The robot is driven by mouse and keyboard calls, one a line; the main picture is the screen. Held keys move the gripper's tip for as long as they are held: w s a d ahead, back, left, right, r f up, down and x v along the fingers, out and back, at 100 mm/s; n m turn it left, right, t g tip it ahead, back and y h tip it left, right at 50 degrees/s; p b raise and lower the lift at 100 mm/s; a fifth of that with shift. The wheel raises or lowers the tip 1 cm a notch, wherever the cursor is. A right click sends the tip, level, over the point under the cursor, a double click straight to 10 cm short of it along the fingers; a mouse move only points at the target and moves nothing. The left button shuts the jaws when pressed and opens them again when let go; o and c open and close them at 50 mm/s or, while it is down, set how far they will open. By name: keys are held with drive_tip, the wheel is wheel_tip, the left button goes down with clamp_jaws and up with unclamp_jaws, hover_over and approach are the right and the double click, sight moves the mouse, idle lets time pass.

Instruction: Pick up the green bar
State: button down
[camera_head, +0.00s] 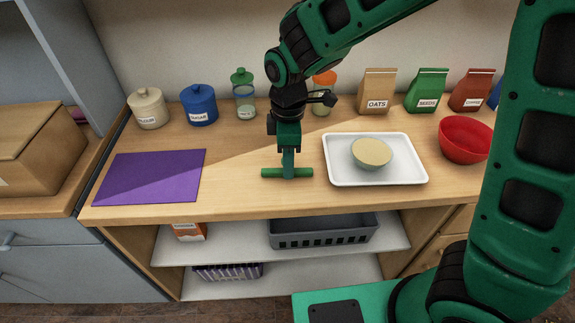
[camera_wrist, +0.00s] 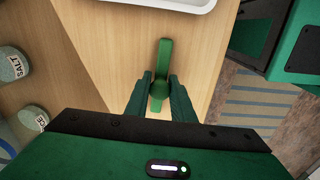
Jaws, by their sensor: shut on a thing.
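The green bar (camera_head: 273,173) is a short dark-green rod lying lengthwise left to right in the head view, at the middle of the wooden counter near its front edge. My gripper (camera_head: 288,172) points straight down and is shut around the bar's middle, with an end sticking out on each side. The wrist view shows the bar (camera_wrist: 164,58) between the two fingers of my gripper (camera_wrist: 160,90). The bar is on or just above the counter; I cannot tell which.
A white tray (camera_head: 413,174) with a pale round thing (camera_head: 371,152) stands close to the right, a red bowl (camera_head: 466,139) beyond it. A purple mat (camera_head: 152,177) lies left. Jars and bags, including an oats bag (camera_head: 377,91), line the back. Shelves below hold a grey basket (camera_head: 322,234).

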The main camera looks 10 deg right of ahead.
drive_tip(key=shift+r, duration=0.1)
wheel_tip(320, 180, up, 4)
drive_tip(key=shift+r, duration=0.15)
drive_tip(key=s+a+r, duration=0.6)
drive_tip(key=s+a, duration=0.1)
drive_tip(key=a, duration=0.1)
drive_tip(key=shift+s+a+r, duration=0.25)
drive_tip(key=shift+s+a, duration=0.1)
drive_tip(key=shift+a, duration=0.05)
